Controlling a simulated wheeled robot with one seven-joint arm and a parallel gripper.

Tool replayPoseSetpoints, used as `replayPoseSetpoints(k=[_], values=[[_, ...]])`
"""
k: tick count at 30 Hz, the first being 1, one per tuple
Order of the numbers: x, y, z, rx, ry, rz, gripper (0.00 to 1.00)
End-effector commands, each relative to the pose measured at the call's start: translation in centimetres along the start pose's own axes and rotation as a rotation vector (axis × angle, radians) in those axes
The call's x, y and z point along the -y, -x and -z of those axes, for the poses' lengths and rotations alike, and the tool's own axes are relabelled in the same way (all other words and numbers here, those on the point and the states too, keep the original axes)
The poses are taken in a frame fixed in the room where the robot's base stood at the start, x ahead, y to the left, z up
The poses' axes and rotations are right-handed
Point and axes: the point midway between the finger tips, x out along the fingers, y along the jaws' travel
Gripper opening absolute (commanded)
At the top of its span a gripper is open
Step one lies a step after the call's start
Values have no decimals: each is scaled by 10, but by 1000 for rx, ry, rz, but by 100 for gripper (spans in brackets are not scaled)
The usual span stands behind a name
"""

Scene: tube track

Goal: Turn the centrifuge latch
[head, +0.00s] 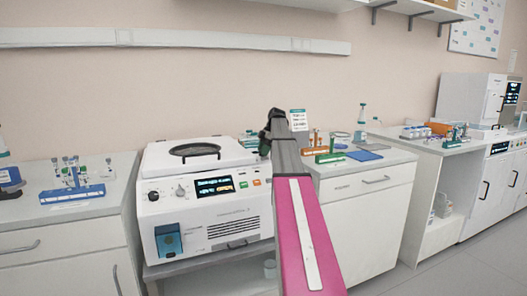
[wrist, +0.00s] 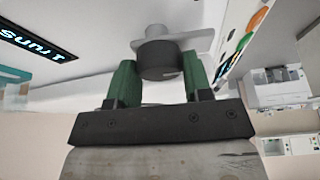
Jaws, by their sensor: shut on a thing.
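The centrifuge (head: 225,212) is a white box with a round dark window in its lid (head: 160,160), which is down. A lit screen (head: 214,186) and knobs are on its front. In the wrist view, my gripper (wrist: 160,64) has its green fingers on both sides of a dark round knob, the latch (wrist: 158,59), and is shut on it. A grey plate and a small post sit beyond the knob. In the head view my arm crosses the centrifuge's right side, and the latch and fingertips cannot be made out.
The centrifuge stands on a low grey shelf between two white cabinets. A blue tube rack (head: 72,194) is on the left counter. An orange and green rack (head: 329,156) and a blue pad (head: 364,156) lie on the right counter (head: 397,157), close to my arm.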

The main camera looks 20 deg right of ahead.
Motion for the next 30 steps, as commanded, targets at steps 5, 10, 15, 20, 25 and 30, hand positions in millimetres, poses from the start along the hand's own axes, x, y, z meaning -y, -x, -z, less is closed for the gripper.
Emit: replayPoseSetpoints(k=[5,10,15,20,25,30], values=[[-1,0,0,1,68,28,22],[-1,0,0,1,103,43,22],[0,0,0,1,115,48,22],[0,0,0,1,116,48,22],[0,0,0,1,116,47,49],[0,0,0,1,115,47,71]])
